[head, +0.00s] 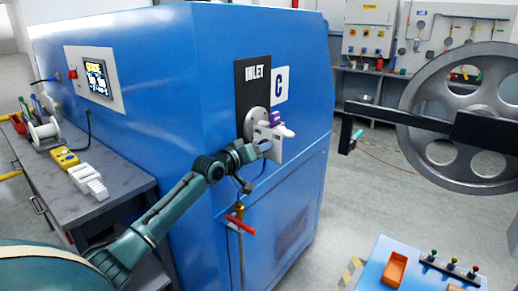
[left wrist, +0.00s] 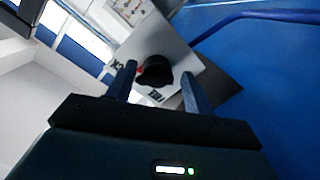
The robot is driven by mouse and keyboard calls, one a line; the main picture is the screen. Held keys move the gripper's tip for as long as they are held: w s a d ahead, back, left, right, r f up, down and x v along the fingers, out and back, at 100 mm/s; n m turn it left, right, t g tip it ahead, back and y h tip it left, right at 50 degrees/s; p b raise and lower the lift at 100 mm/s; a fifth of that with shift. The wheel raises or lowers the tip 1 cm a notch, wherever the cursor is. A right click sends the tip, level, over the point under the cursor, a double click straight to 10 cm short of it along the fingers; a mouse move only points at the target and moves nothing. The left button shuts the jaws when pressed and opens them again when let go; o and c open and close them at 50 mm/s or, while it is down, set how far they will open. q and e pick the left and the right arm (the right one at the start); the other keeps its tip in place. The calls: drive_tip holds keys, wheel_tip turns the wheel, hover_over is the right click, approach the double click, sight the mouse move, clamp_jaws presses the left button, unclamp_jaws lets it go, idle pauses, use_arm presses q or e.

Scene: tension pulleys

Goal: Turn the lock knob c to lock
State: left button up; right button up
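The blue machine (head: 190,110) carries a black INLET panel (head: 252,75) and a white C label (head: 280,84). Below them is a round metal flange (head: 256,121) with a pale plate (head: 272,148) and a small purple part (head: 275,118). My left gripper (head: 268,146) is at this plate, and the knob cannot be made out clearly there. In the left wrist view a dark knob (left wrist: 155,72) with a red mark stands on a grey plate (left wrist: 178,45) with partly hidden lettering. The left gripper's fingers (left wrist: 157,85) are apart, one on each side of the knob, with small gaps visible. My right gripper is not in view.
A red-handled valve (head: 240,224) on a pipe is below my left gripper. A grey workbench (head: 100,185) with tools stands at left. A large spoked wheel (head: 465,115) is at right, and a blue control box (head: 405,268) at lower right. Open floor lies between.

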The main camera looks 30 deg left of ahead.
use_arm(q)
drive_tip(key=shift+o, duration=0.3)
drive_tip(key=s+a+r+b, duration=0.1)
drive_tip(key=s, duration=1.2)
drive_tip(key=shift+r, duration=0.3)
